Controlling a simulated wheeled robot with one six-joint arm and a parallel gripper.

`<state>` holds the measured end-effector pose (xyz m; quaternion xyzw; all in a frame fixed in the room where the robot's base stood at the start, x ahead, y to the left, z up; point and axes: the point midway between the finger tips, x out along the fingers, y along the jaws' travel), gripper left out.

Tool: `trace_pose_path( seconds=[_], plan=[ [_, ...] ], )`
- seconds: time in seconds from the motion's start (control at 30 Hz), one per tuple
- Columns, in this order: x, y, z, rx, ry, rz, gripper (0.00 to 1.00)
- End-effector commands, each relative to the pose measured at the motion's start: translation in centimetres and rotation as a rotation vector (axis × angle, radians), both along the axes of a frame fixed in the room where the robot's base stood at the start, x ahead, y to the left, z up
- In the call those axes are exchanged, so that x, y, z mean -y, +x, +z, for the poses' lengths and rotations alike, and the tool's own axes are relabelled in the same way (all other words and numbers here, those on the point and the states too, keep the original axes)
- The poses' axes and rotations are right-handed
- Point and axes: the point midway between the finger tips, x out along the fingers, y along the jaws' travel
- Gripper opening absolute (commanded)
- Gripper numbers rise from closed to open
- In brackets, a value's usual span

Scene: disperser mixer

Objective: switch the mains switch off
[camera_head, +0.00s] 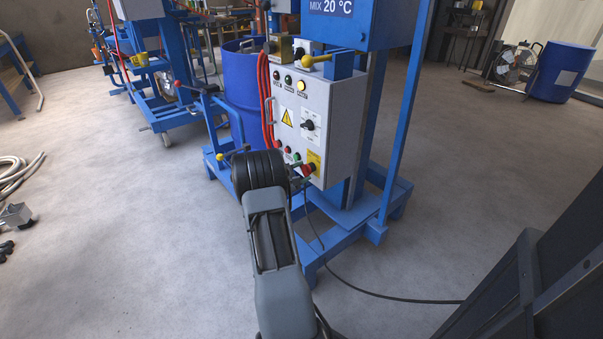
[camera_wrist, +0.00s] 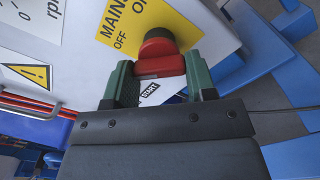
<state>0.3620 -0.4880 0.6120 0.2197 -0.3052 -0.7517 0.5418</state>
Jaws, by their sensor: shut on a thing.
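The mains switch (camera_wrist: 160,66) is a red rotary knob on a yellow plate (camera_wrist: 140,25) lettered "MAIN" and "OFF" in the wrist view. My gripper (camera_wrist: 158,72) has its green-padded fingers on either side of the red handle, shut on it. Part of the lettering is hidden behind the knob. In the head view the red knob (camera_head: 308,169) is at the lower right of the grey control box (camera_head: 338,108), with my gripper (camera_head: 303,180) at it. The pointing direction of the knob is hard to tell.
The box also carries a black rotary switch (camera_head: 308,125), indicator lamps, small push buttons and a warning triangle (camera_head: 287,118). Red cables (camera_head: 265,95) hang on its left side. A blue drum (camera_head: 241,85) stands behind. Blue frame beams (camera_head: 345,215) lie below. Open floor is to the left.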

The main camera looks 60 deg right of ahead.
Motion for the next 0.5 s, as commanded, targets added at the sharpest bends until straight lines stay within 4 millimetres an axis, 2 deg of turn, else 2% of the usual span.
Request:
trace_pose_path(
  seconds=[0.1, 0.13, 0.2, 0.37, 0.5],
  plan=[
    [-0.05, -0.05, -0.15, -0.004, 0.004, -0.001, 0.27],
    [-0.05, -0.05, -0.15, -0.004, 0.004, -0.001, 0.53],
    [-0.04, -0.04, -0.15, -0.003, 0.003, -0.001, 0.6],
    [-0.02, -0.03, -0.09, -0.001, 0.002, 0.0, 0.75],
    [-0.01, -0.03, -0.06, -0.001, 0.001, -0.001, 0.77]
  ],
)
